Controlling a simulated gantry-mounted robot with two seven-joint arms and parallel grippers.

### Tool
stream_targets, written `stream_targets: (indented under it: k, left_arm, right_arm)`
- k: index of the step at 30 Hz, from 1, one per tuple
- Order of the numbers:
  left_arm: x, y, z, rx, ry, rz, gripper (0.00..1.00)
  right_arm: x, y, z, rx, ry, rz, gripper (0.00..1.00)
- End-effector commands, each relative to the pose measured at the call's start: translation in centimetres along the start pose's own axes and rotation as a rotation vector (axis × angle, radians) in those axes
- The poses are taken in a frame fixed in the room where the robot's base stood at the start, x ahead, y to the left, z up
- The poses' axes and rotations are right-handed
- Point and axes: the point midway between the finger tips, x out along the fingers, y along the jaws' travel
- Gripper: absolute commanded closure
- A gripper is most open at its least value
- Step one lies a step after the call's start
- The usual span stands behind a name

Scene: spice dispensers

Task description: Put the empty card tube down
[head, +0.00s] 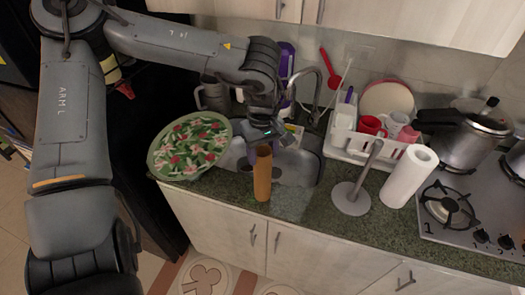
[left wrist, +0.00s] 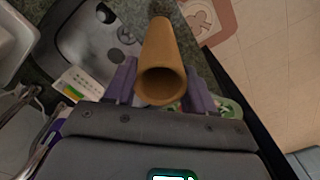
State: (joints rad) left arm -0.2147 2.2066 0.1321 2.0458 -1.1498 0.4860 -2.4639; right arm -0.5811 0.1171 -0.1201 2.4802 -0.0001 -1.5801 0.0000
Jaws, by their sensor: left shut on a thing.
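The empty card tube (head: 263,173) is brown and upright in the head view, in front of the sink near the counter's front edge. My left gripper (head: 262,139) is above it and shut on its upper end. In the left wrist view the tube (left wrist: 162,45) sits between the two purple fingers of the gripper (left wrist: 161,88), its open hollow end towards the camera. I cannot tell whether its lower end touches the counter (head: 303,205). My right gripper is not in view.
To the right stand a paper towel holder (head: 351,198), a white paper roll (head: 409,177), a dish rack (head: 345,145) and a stove with a pot (head: 470,135). Some counter between tube and holder is clear.

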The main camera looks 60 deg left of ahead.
Motion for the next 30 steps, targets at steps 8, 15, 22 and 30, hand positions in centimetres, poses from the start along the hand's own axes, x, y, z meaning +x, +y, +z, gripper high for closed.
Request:
stream_targets:
  k: [8, 15, 22, 30]
  left_arm:
    - [0.3, 0.0, 0.0, 0.000, 0.000, 0.000, 0.35]
    - [0.3, 0.0, 0.0, 0.000, 0.000, 0.000, 0.21]
    - [-0.1, 0.0, 0.0, 0.000, 0.000, 0.001, 0.21]
    - [-3.4, 0.1, -0.1, 0.000, 0.004, 0.005, 0.21]
  right_arm:
    - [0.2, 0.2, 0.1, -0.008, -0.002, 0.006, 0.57]
    - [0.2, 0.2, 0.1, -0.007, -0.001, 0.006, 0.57]
    - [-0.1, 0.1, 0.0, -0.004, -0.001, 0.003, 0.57]
    - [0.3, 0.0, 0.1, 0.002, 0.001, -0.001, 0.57]
